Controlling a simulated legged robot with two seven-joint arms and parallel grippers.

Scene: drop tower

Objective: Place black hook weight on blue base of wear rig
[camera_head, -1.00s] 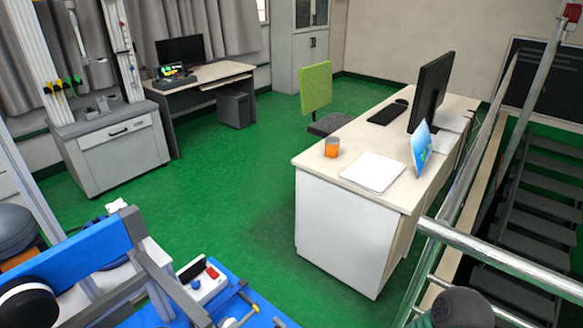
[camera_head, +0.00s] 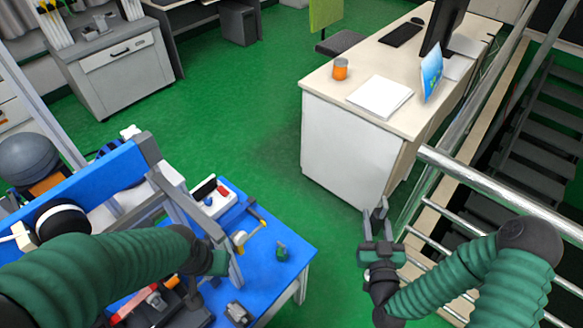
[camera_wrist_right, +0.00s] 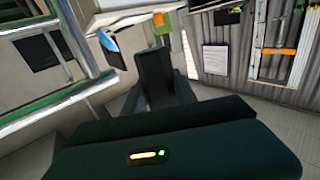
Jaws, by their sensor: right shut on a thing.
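My right gripper (camera_head: 377,212) is raised over the green floor, right of the blue-topped rig table, fingers pointing up in the picture. It is shut on a dark thing, too small and dark to identify for certain as the black hook weight. In the right wrist view a dark upright shape (camera_wrist_right: 155,75) stands beyond my dark green gripper body. The blue surface (camera_head: 262,265) lies at lower centre-left, with a grey frame and a blue beam (camera_head: 85,185) above it. My left arm crosses in front of the frame; its wrist end (camera_head: 215,262) shows, but its fingers cannot be made out.
A small green piece (camera_head: 282,251) and a dark grey block (camera_head: 237,313) sit on the blue surface. A white box with a red switch (camera_head: 212,197) stands behind. A metal railing (camera_head: 500,190) is close on the right. The white desk (camera_head: 345,135) stands beyond.

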